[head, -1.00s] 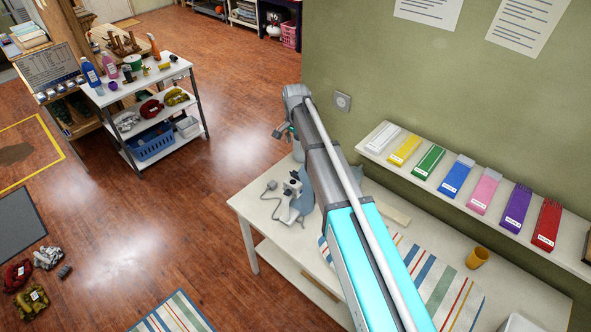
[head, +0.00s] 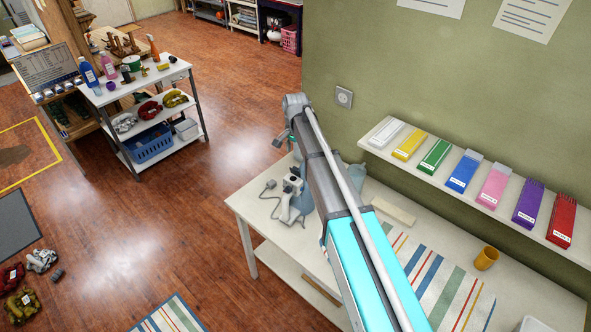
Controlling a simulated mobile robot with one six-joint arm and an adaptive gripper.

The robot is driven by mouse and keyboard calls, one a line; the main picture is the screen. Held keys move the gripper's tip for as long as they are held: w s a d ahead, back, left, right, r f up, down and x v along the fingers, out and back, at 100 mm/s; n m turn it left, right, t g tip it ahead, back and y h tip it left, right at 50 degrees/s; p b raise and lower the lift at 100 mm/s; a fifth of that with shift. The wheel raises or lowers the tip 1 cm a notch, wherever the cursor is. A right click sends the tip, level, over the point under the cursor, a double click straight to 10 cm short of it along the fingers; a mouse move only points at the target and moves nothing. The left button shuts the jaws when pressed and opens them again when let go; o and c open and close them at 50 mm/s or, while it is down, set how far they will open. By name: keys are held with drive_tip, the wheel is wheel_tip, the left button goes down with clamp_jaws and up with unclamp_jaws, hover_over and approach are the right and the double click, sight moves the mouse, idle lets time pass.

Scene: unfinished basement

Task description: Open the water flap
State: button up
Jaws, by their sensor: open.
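A small white and grey-blue appliance (head: 291,203), seemingly an iron, stands at the left end of the white table (head: 246,205). A cord and a plug (head: 270,185) lie beside it on the left. My arm covers part of its right side, and I cannot make out the water flap. The small grey end parts that seem to be my gripper (head: 281,139) show left of the arm's far end. They appear above and apart from the appliance, with nothing seen in them. The fingers are mostly hidden.
A striped cloth (head: 440,285), a yellow cup (head: 486,258) and a pale block (head: 393,210) are on the table. A wall shelf (head: 480,188) with coloured boxes hangs above its right side. A loaded cart (head: 150,100) stands at the back left. The floor between is clear.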

sight(295, 168)
drive_tip(key=shift+f+b, duration=3.15)
drive_tip(key=shift+f, duration=0.25)
clamp_jaws()
